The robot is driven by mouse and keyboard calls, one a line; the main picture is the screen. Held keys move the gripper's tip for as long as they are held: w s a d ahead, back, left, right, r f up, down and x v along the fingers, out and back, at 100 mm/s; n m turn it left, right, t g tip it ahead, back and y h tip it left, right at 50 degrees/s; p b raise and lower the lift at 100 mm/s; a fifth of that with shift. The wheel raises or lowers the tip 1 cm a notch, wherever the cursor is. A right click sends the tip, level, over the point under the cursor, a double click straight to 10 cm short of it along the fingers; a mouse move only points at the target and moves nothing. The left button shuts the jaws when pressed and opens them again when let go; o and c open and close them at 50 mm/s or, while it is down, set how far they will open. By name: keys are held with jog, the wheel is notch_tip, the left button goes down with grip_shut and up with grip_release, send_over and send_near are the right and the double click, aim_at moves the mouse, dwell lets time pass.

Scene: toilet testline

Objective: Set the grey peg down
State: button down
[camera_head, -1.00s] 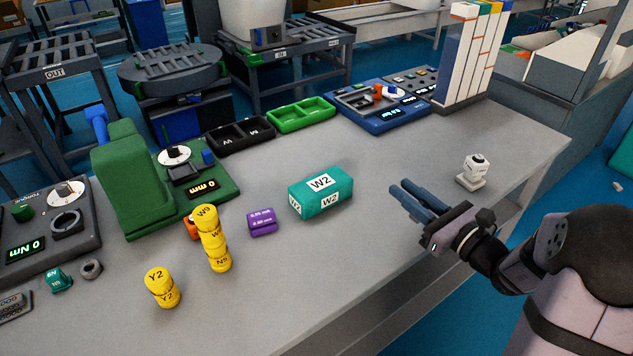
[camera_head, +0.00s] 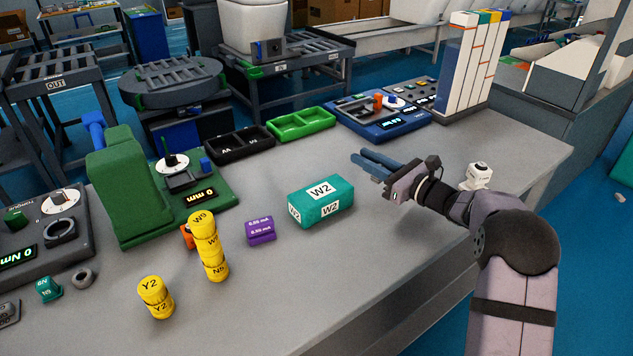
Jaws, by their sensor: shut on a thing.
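My gripper (camera_head: 358,155) is over the right part of the grey table, above and behind the teal W2 block in the picture. Its two blue fingers point left and lie close together, shut on the grey peg. The peg is too small or too hidden between the fingers to make out its shape or tilt. The gripper appears to be above the table top, apart from the things around it.
The teal W2 block (camera_head: 320,201) stands in mid-table, with a purple block (camera_head: 261,231) and stacked yellow cylinders (camera_head: 208,245) to its left. Green (camera_head: 301,124) and black (camera_head: 240,145) trays and a blue panel (camera_head: 400,122) line the back. A white device (camera_head: 478,176) stands right.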

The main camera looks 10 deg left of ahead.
jog(key=w+a+r+m+t+h, duration=0.2)
jog(key=w+a+r, duration=0.3)
jog(key=w+a, duration=0.3)
jog(key=shift+w+d+f+b, duration=0.1)
jog(key=shift+w+f+b, duration=0.1)
jog(key=shift+f, duration=1.5)
jog(key=shift+w+d+f+b, duration=0.1)
jog(key=shift+w+d+f, duration=0.05)
jog(key=shift+f, duration=1.6)
jog(key=shift+w+d+f+b, duration=0.1)
jog(key=shift+w+f, duration=0.1)
jog(key=shift+f, duration=1.5)
jog(key=shift+f, duration=0.1)
jog(key=shift+f, duration=0.1)
jog(key=c, duration=1.6)
grip_release()
jog(key=shift+o, duration=0.2)
jog(key=shift+r, duration=0.25)
jog(key=shift+o, duration=0.4)
jog(key=b+v, duration=0.1)
jog(key=v, duration=1.1)
jog(key=shift+f, duration=0.15)
